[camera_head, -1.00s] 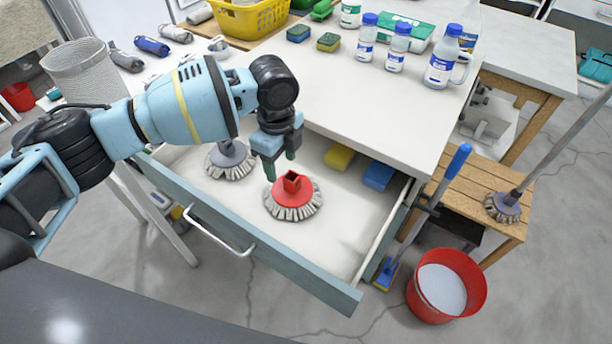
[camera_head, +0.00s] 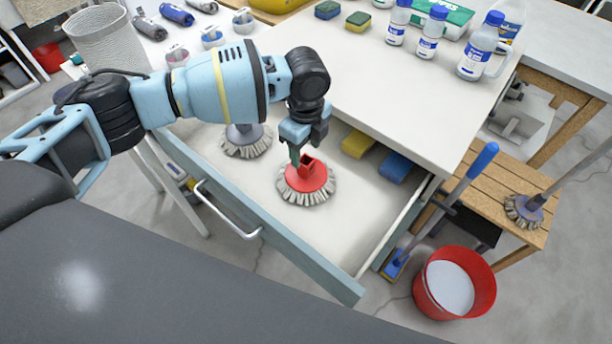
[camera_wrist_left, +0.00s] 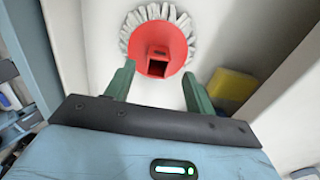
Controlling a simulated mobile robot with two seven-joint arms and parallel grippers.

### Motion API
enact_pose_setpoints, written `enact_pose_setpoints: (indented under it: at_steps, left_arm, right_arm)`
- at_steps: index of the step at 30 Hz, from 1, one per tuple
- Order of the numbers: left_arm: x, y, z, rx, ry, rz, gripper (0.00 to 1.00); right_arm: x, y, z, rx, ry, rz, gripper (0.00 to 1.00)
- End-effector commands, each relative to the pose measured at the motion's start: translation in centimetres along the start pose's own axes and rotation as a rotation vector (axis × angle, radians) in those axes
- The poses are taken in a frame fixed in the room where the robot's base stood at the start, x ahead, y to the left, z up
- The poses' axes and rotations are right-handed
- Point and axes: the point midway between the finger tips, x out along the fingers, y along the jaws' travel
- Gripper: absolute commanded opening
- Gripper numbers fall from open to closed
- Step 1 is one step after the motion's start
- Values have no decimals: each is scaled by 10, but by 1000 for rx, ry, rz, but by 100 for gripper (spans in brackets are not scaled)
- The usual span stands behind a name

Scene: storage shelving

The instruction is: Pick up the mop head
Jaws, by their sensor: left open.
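A red mop head (camera_head: 312,182) with a square socket and a grey-white fringe lies in the open drawer (camera_head: 255,215). It also shows in the left wrist view (camera_wrist_left: 152,40), straight ahead of the fingers. A second, grey mop head (camera_head: 246,141) lies behind it to the left in the drawer, partly hidden by my arm. My left gripper (camera_head: 299,150) points down just above the red socket, its fingers apart. In the left wrist view the gripper (camera_wrist_left: 155,85) is open and nothing is between its fingers. My right gripper does not show.
A yellow sponge (camera_head: 357,144) and a blue sponge (camera_head: 395,167) lie in the drawer at the right. The white tabletop (camera_head: 400,90) overhangs the drawer's back. A red bucket (camera_head: 484,297) and a blue-handled brush (camera_head: 455,195) stand to the right.

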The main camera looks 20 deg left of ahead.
Motion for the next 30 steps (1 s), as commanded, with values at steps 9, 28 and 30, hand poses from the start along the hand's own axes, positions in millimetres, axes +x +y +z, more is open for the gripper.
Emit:
enact_pose_setpoints:
  at_steps: [9,28,30]
  left_arm:
    - [40,4,-3,0,-1,2,55]
    - [41,4,-3,0,-1,1,7]
    - [41,4,-3,0,-1,1,0]
  right_arm:
    - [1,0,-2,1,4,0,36]
    - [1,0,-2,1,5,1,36]
    - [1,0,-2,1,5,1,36]
